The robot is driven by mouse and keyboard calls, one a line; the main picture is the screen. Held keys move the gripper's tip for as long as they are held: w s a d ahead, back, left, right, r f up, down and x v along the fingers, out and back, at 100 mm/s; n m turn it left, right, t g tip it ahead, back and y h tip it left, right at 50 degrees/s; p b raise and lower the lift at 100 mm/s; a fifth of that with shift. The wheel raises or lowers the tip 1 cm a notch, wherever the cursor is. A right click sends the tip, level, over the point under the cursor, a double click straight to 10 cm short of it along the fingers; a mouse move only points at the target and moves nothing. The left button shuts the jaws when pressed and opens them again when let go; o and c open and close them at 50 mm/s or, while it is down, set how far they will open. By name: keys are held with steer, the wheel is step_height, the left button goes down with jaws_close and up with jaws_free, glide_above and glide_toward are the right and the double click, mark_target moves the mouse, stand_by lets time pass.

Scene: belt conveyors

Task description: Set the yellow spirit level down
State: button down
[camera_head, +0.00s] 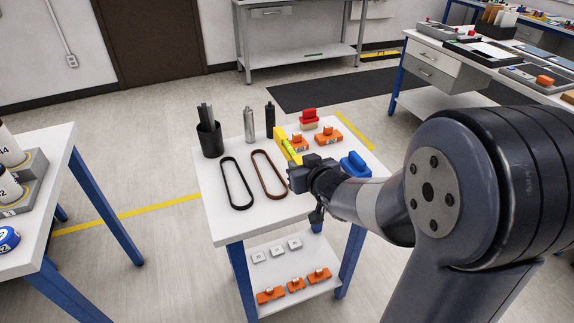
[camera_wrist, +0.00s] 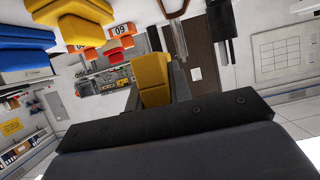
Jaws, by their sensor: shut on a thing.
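The yellow spirit level (camera_head: 290,149) is in my gripper (camera_head: 298,164), which is shut on it over the white table (camera_head: 222,222). The level points away from my arm, towards the back of the table. In the wrist view the yellow level (camera_wrist: 153,80) stands out between the fingers. My wrist hides part of the tabletop under it. I cannot tell whether the level touches the table or hangs just above it.
A black belt (camera_head: 237,184) and a brown belt (camera_head: 270,174) lie left of my gripper. A black cup (camera_head: 210,140), a silver bottle (camera_head: 249,125) and a black bottle (camera_head: 270,120) stand behind. Orange blocks (camera_head: 328,137), a red piece (camera_head: 309,116) and a blue piece (camera_head: 355,164) are close by.

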mark_target(299, 200)
step_height(299, 200, down, 9)
steer(key=shift+f+b, duration=0.1)
steer(key=shift+b, duration=0.9)
steer(key=shift+f, duration=0.15)
steer(key=c, duration=1.6)
jaws_free()
steer(key=shift+o, duration=0.2)
